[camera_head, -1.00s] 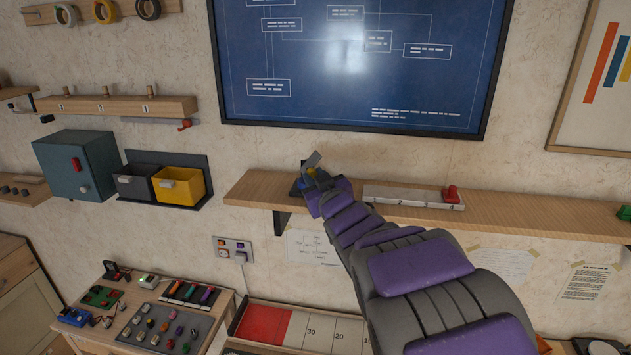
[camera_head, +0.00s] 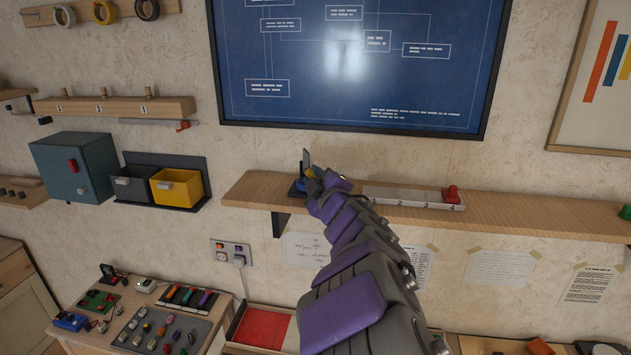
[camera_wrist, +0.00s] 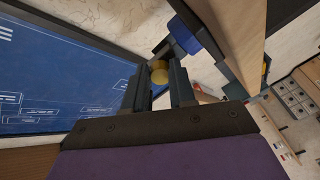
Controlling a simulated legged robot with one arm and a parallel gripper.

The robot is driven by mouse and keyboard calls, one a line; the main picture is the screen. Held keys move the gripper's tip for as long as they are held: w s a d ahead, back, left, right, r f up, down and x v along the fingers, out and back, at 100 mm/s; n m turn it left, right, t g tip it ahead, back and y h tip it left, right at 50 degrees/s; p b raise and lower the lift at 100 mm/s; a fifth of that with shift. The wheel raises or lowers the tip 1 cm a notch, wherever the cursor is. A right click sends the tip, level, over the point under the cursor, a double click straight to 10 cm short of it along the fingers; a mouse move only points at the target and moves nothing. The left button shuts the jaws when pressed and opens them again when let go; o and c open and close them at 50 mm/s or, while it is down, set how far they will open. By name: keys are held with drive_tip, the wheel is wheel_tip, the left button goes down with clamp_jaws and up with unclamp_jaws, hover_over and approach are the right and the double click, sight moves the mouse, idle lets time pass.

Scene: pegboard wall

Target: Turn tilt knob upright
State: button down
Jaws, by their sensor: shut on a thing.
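The yellow tilt knob (camera_wrist: 159,73) shows between the two dark fingers of my gripper (camera_wrist: 158,82) in the wrist view. The fingers are shut on it. A blue base (camera_wrist: 187,37) with a dark plate beside it is just beyond the knob. In the head view, the dark plate (camera_head: 306,160) stands close to upright above the blue base (camera_head: 299,186) at the left part of the wooden shelf. My gripper (camera_head: 312,182) is right against this device, and my arm hides its right side and most of the knob.
The wooden shelf (camera_head: 525,214) also bears a grey strip with a red slider (camera_head: 452,195) to the right. A blueprint board (camera_head: 350,65) hangs above. Grey and yellow bins (camera_head: 177,186) are on the wall to the left. A table with small parts (camera_head: 160,330) is below left.

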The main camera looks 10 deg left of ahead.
drive_tip(key=shift+f, duration=0.15)
idle(0.3)
drive_tip(key=c, duration=1.4)
unclamp_jaws()
drive_tip(key=o, duration=0.5)
drive_tip(key=shift+a, duration=0.2)
drive_tip(key=shift+d, duration=0.1)
